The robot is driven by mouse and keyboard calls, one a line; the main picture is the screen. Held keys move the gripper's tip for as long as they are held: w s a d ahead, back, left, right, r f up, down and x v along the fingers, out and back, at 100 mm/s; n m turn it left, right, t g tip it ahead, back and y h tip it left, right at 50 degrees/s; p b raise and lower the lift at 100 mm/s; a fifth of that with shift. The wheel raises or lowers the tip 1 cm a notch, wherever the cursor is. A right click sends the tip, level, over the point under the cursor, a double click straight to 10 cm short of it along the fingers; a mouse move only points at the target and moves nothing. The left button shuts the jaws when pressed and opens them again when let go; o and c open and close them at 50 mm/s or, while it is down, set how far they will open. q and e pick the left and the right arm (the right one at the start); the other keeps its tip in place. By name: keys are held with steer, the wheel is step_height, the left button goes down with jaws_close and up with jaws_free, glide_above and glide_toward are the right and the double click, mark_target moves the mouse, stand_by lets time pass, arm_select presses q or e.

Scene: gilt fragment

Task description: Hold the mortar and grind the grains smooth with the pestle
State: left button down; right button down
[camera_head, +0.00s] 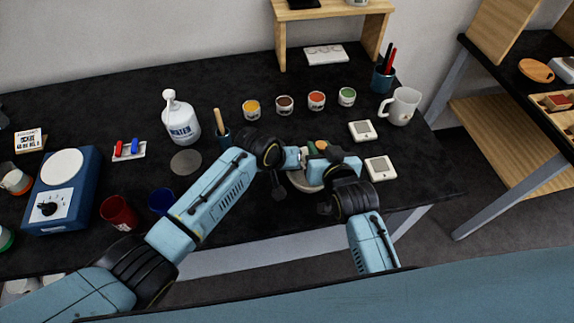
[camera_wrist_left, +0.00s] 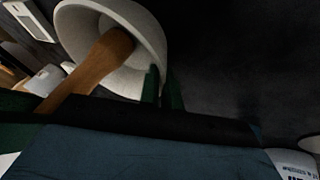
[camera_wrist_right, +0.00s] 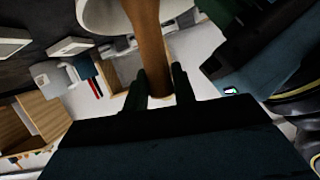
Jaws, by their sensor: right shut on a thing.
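The white mortar (camera_head: 299,181) stands near the table's front edge, mostly hidden by my arms in the head view. In the left wrist view the mortar (camera_wrist_left: 152,36) shows its open bowl, with the wooden pestle (camera_wrist_left: 98,66) slanting into it. My left gripper (camera_wrist_left: 161,80) has its green fingers close together on either side of the mortar's rim. My right gripper (camera_wrist_right: 158,85) is shut on the pestle (camera_wrist_right: 149,40), whose far end reaches into the mortar (camera_wrist_right: 100,14). The grains are not visible; the bowl's bottom is hidden.
Small paint pots (camera_head: 251,109) stand in a row behind the mortar. A white mug (camera_head: 401,106) and two pale square devices (camera_head: 380,168) are to the right. A white bottle (camera_head: 180,119), a red cup (camera_head: 119,213) and a blue scale (camera_head: 62,190) are left.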

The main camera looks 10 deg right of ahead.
arm_select(q)
steer(key=shift+a, duration=0.1)
arm_select(e)
steer(key=shift+w+a, duration=0.2)
steer(key=shift+w, duration=0.25)
steer(key=shift+w+a, duration=0.2)
steer(key=shift+w, duration=0.25)
steer(key=shift+f, duration=0.1)
steer(key=shift+s, duration=0.1)
steer(key=shift+s+a, duration=0.45)
steer(key=shift+s, duration=0.4)
steer(key=shift+d, duration=0.1)
